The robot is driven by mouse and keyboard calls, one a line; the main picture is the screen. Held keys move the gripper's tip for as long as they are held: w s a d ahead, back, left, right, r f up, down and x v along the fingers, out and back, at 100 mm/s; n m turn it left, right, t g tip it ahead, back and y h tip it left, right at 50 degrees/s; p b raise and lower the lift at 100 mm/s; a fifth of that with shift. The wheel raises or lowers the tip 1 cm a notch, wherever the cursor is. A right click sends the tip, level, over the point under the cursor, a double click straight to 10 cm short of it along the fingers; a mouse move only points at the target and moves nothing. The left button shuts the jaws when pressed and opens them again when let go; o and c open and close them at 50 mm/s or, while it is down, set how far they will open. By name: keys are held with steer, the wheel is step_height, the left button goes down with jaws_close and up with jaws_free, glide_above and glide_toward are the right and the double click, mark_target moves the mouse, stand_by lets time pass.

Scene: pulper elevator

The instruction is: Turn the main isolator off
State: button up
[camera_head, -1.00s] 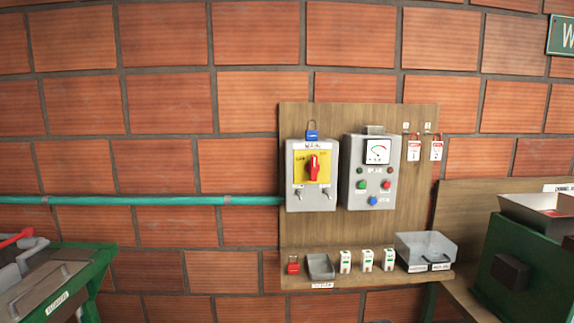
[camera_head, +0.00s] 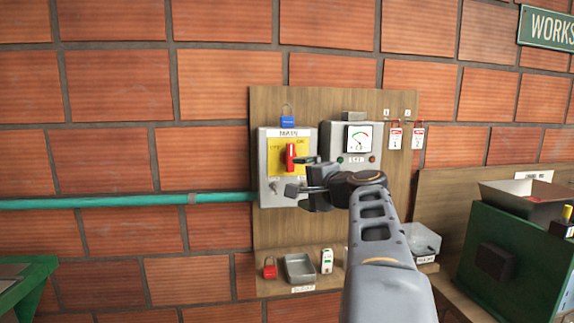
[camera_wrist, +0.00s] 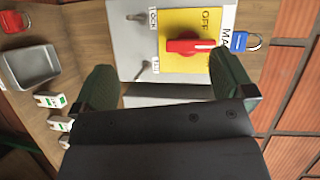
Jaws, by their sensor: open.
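The main isolator is a grey box (camera_head: 268,192) with a yellow plate (camera_head: 275,160) and a red rotary handle (camera_head: 290,156). The handle stands about upright. In the wrist view the red handle (camera_wrist: 190,46) lies across the yellow plate (camera_wrist: 180,64), with OFF lettering above it. My gripper (camera_head: 302,175) is in front of the box's right side, just right of and below the handle. In the wrist view its two fingers are wide apart (camera_wrist: 165,82), with nothing between them. The handle lies beyond the fingertips, nearer the right finger; contact is not visible.
A blue padlock (camera_head: 287,122) is above the isolator. A grey meter box (camera_head: 328,135) stands right of it, partly behind my arm. The shelf below holds a red padlock (camera_head: 269,269) and a grey tray (camera_head: 299,268). A teal pipe (camera_head: 130,200) runs left.

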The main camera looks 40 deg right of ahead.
mark_target(290, 157)
steer(key=d+r+m+t+h, duration=0.1)
steer(key=d+r+m+t, duration=0.1)
steer(key=d+r, duration=0.15)
steer(key=w+p, duration=0.1)
steer(key=w, duration=0.2)
steer(key=w+p, duration=0.1)
steer(key=w, duration=0.3)
steer(key=w+d+p, duration=0.1)
steer(key=w, duration=0.3)
steer(key=shift+p, duration=0.3)
steer(key=shift+w+d+f, duration=0.1)
steer(key=shift+w+f, duration=0.05)
steer(key=shift+w, duration=0.6)
steer(key=shift+c, duration=0.4)
steer(key=c, duration=0.6)
steer(key=shift+o, duration=0.2)
steer(key=shift+n, duration=0.3)
